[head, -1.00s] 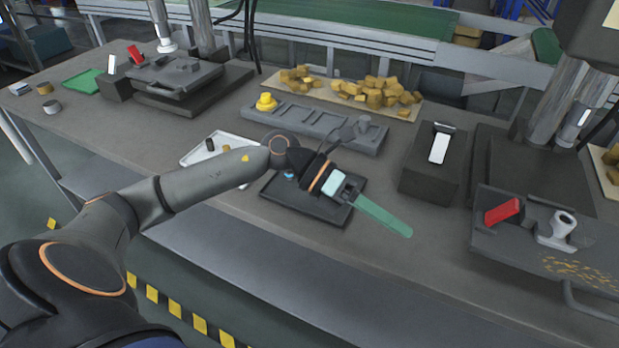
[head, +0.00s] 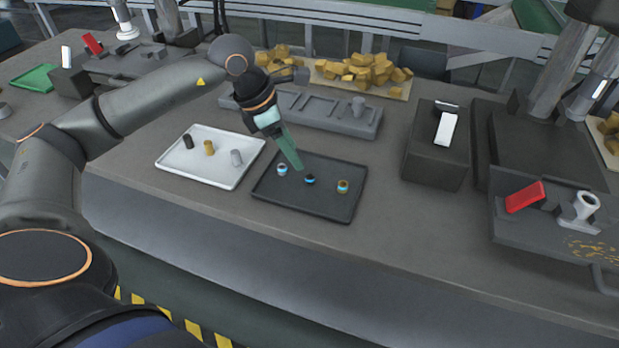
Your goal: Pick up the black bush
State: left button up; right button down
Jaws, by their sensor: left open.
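A small black piece with a blue band (head: 309,180) stands in the middle of the dark tray (head: 335,213), between a silver one (head: 282,170) and a brass one (head: 343,186). A plain black cylinder (head: 188,141) is at the left on the white tray (head: 220,180), beside a brass one (head: 209,148) and a grey one (head: 236,157). I cannot tell for sure which black piece is the bush. My left gripper (head: 298,166) points down over the dark tray, its green fingertips just up and left of the banded black piece. It is open and holds nothing visible. My right gripper is out of view.
A grey fixture (head: 330,116) with recesses lies behind the trays, with brass blocks (head: 370,70) beyond it. A dark box (head: 435,150) with a white switch stands to the right. The bench between the dark tray and this box is clear.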

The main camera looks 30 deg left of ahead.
aim_at(310, 176)
pick_arm(q)
jog(key=x, duration=0.8)
jog(key=shift+w+f, duration=0.1)
jog(key=shift+w, duration=0.05)
grip_shut()
dwell(0.3)
